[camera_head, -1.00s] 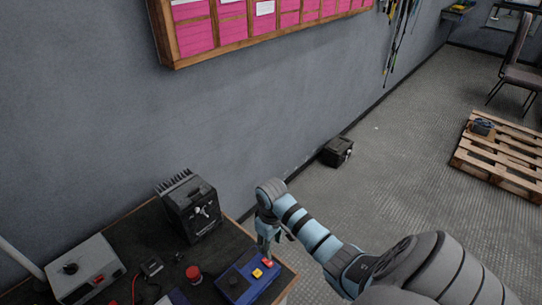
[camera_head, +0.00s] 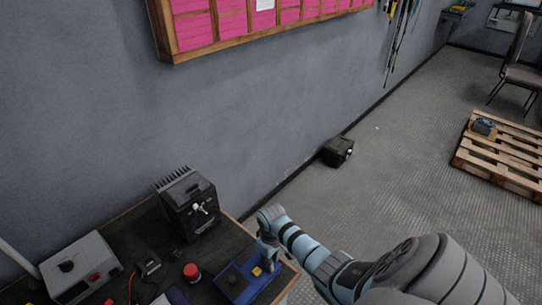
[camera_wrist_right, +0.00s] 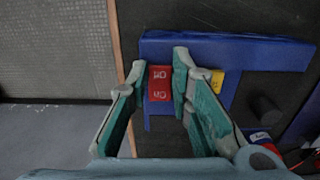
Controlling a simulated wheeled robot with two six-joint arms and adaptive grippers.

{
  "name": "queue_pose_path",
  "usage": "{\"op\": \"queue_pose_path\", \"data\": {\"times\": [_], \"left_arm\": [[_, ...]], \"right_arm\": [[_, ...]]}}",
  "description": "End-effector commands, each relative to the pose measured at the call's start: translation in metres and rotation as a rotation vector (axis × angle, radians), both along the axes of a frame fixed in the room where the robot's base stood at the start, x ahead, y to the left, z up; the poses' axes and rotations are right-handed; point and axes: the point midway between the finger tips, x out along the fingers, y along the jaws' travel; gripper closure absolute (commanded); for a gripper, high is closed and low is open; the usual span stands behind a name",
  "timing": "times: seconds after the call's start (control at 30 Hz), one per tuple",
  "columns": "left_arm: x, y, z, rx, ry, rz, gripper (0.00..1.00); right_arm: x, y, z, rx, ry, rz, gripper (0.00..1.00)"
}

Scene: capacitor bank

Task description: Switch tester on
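The tester is a blue box (camera_head: 236,287) at the front right of the dark bench, with a yellow button (camera_head: 257,271) on top. It also shows in the right wrist view (camera_wrist_right: 270,54). My right gripper (camera_head: 268,257) is over the tester's right part and hides the red switch in the head view. In the right wrist view, the red switch (camera_wrist_right: 160,84) shows between the two fingertips of my open right gripper (camera_wrist_right: 158,66), with the yellow button (camera_wrist_right: 217,82) beside the right finger. I cannot tell whether the fingers touch the switch. My left gripper is not in view.
A black finned box (camera_head: 190,205) stands at the back of the bench. A red round button (camera_head: 192,272) and a grey box with a dial (camera_head: 80,265) are to the left. The bench edge lies just right of the tester, with open floor beyond.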

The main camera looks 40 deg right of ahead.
Motion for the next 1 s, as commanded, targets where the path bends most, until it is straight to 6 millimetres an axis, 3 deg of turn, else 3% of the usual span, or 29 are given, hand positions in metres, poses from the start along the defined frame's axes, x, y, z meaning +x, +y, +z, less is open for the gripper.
{"op": "queue_pose_path", "data": {"times": [0.27, 0.5, 0.8, 0.83, 0.93, 1.0], "left_arm": [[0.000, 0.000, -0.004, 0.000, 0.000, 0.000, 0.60], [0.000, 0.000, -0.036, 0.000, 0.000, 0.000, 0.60], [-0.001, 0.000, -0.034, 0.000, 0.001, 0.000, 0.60], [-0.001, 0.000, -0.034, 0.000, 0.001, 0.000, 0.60], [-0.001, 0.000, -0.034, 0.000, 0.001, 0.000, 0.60], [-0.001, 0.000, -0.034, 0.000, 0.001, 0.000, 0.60]], "right_arm": [[0.004, 0.000, 0.000, -0.004, 0.062, -0.002, 1.00], [0.010, 0.000, -0.003, -0.023, 0.270, -0.002, 1.00], [0.009, 0.001, 0.003, -0.025, 0.294, 0.000, 1.00], [0.009, 0.001, 0.003, -0.025, 0.294, 0.000, 0.79], [0.009, 0.001, 0.003, -0.025, 0.294, 0.000, 0.63], [0.009, 0.001, 0.003, -0.025, 0.294, 0.000, 0.60]]}}
